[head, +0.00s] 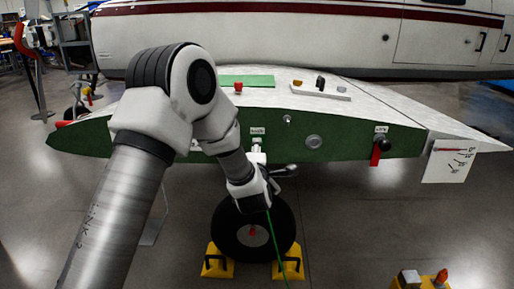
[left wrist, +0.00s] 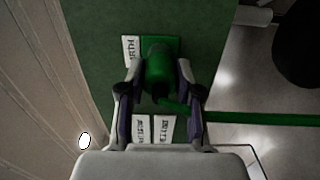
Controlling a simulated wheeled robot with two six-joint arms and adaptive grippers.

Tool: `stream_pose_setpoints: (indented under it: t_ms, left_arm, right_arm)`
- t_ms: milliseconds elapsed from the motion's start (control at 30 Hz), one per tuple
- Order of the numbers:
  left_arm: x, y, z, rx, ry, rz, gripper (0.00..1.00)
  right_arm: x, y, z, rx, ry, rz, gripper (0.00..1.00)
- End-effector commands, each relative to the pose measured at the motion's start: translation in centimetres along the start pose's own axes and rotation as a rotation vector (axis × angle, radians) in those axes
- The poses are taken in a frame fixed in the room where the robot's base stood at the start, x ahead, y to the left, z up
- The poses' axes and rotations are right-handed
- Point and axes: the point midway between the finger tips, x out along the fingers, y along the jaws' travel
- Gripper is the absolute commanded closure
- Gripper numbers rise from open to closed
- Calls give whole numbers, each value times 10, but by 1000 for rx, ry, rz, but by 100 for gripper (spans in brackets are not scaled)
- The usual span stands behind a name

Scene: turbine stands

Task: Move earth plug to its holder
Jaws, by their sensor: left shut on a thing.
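The earth plug (left wrist: 158,78) is a green cylinder in the left wrist view. My left gripper (left wrist: 158,68) is shut on it, with a finger on each side. Its green cable (left wrist: 250,119) runs off to the right there and hangs down to the floor in the head view (head: 278,250). Just behind the plug is a green plate (left wrist: 173,43) with a white label (left wrist: 131,49) beside it reading roughly "EARTH". I cannot tell whether the plug touches the plate. In the head view my left gripper (head: 257,186) is in front of the wing's lower edge and the plug is hidden. My right gripper is not in view.
The green wing edge (head: 345,136) has several fittings and a red tag (head: 375,155). A wheel (head: 229,226) with yellow chocks (head: 219,262) stands below my left gripper. More white labels (left wrist: 166,129) show near the fingers. Yellow items (head: 425,283) lie at the lower right.

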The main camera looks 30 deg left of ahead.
Motion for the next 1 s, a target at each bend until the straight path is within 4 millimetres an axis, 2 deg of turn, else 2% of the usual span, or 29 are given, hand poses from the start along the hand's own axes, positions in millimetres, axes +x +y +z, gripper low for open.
stream_pose_setpoints:
  t_ms: [767,1000]
  left_arm:
    - [-14,0,1,-1,-1,1,100]
    - [-28,0,1,-1,-1,1,100]
  right_arm:
    - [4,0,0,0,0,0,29]
    - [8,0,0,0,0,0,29]
